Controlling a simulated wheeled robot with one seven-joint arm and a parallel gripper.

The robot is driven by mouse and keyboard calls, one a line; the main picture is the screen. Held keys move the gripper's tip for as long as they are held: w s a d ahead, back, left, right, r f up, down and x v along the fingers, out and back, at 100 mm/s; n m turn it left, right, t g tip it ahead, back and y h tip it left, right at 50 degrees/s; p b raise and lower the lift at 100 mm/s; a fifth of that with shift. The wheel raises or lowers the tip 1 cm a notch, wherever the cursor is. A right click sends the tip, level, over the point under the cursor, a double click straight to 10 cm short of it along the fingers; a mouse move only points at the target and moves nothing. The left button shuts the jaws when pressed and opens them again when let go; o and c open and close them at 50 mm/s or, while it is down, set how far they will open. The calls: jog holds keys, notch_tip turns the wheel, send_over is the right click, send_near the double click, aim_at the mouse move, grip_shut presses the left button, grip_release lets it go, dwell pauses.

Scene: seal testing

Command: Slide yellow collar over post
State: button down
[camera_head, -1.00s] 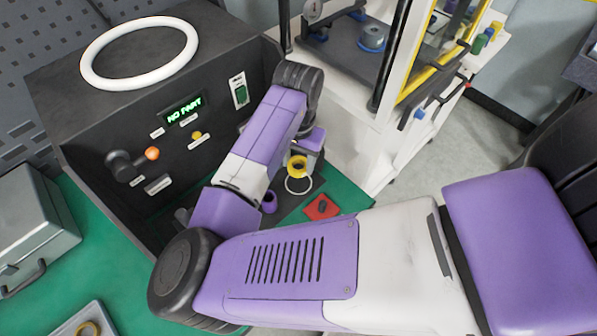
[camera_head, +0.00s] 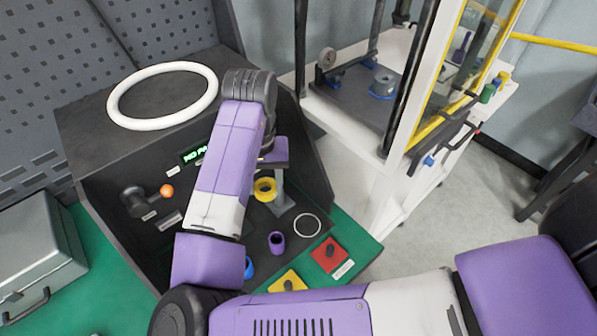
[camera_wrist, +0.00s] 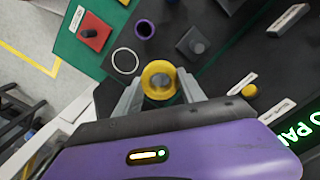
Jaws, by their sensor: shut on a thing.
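My gripper (camera_wrist: 160,92) is shut on the yellow collar (camera_wrist: 158,78), with one grey finger on each side. In the head view the collar (camera_head: 265,190) is held above the dark deck of the machine. A grey round surface shows through its hole in the wrist view; I cannot tell whether this is a post top below it or how far down it lies. A short grey stub (camera_wrist: 195,42) on a dark square base stands beside the collar in the wrist view; my arm hides it in the head view. I cannot tell which is the task's post.
A white ring outline (camera_head: 307,225), a purple cylinder (camera_head: 277,242), a red square plate (camera_head: 328,254) and a yellow square plate (camera_head: 288,283) lie near my gripper. The dark panel with an orange-tipped lever (camera_head: 166,190) rises close behind. A white-framed machine (camera_head: 350,125) stands right.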

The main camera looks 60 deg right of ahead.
jog(key=w+a+f+n, duration=0.2)
jog(key=w+a, duration=0.1)
jog(key=w+a+f+n, duration=0.3)
jog(key=shift+w+f, duration=0.15)
jog(key=shift+w, duration=0.05)
jog(key=shift+w+a+f+n, duration=0.15)
jog(key=shift+w+n, duration=0.15)
jog(key=shift+n, duration=0.2)
notch_tip(320, 180, down, 4)
jog(key=b, duration=0.4)
jog(key=shift+p, duration=0.3)
jog(key=shift+f, duration=0.25)
dwell(0.4)
jog(key=shift+f+b, duration=0.4)
jog(key=shift+f, duration=0.35)
jog(key=shift+f, duration=0.1)
jog(key=shift+f, duration=0.45)
